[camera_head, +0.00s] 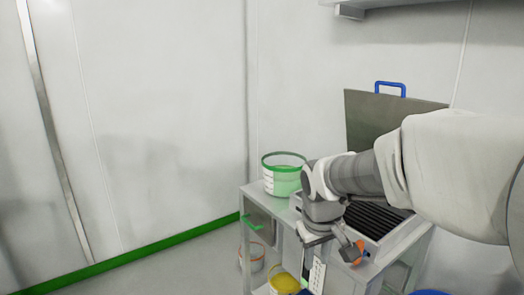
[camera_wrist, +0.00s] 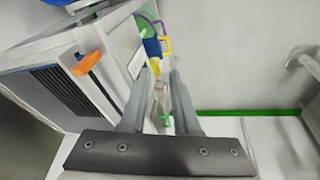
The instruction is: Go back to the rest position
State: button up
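My gripper (camera_wrist: 164,72) points into the wrist view with its two grey fingers apart. I see nothing clearly held between them. In the head view my arm reaches in from the right, and its wrist bends down at the front edge of a grey cart (camera_head: 254,190). A grey box-shaped unit with black ribs (camera_head: 372,219) sits on the cart, close beside my wrist. Its orange knob (camera_wrist: 88,64) shows left of my fingers in the wrist view.
A white bucket with a green rim (camera_head: 282,178) stands on the cart, left of my wrist. A yellow bucket (camera_head: 284,283) and an orange-rimmed bucket (camera_head: 252,257) are lower down. A raised grey lid with a blue handle (camera_head: 390,88) stands behind my arm. Open floor lies left.

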jog(key=s+d+r+m+t, duration=0.1)
jog(key=s+r+m, duration=0.15)
jog(key=s, duration=0.65)
jog(key=s+d+r+m+t, duration=0.1)
jog(key=s+d+r+t, duration=0.15)
jog(key=s, duration=0.65)
notch_tip(320, 180, up, 18)
jog(key=p, duration=1.7)
jog(key=shift+a+g+y+p, duration=0.3)
jog(key=shift+a+g+y, duration=0.1)
jog(key=shift+a+g, duration=0.05)
jog(key=shift+f, duration=0.1)
dwell(3.2)
